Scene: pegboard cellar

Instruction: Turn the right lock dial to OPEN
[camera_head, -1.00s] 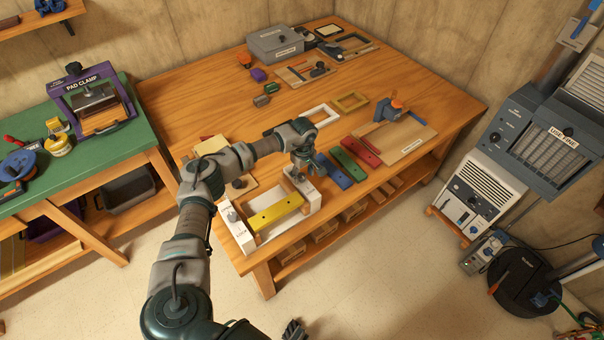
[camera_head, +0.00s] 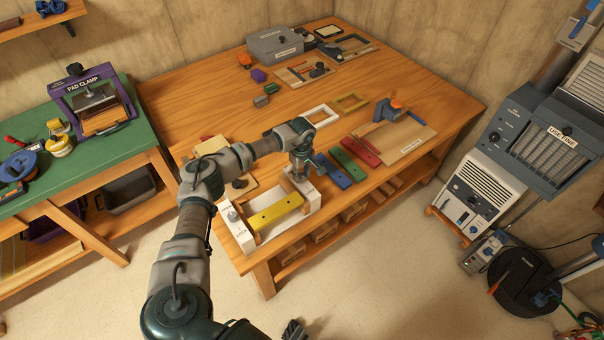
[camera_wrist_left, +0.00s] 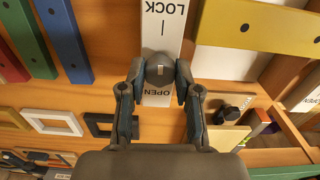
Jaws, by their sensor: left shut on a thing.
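The right lock dial (camera_wrist_left: 160,72) is a dark round knob with a pale mark, on a white end block (camera_wrist_left: 160,30) printed LOCK on one side and OPEN on the other. My left gripper (camera_wrist_left: 160,85) is shut on this dial, one finger on each side. In the head view my left gripper (camera_head: 299,174) points down at the right end block and hides the dial. The mark's exact heading is hard to tell. The left dial (camera_head: 233,215) sits on the other white block. What seems to be my right gripper (camera_head: 293,330) barely shows at the bottom edge.
A yellow bar (camera_head: 275,212) lies between the white blocks. Blue (camera_head: 333,172), green (camera_head: 347,165) and red (camera_head: 361,151) bars lie to the right. A white frame (camera_head: 320,116) lies behind. The table's front edge is close to the lock fixture.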

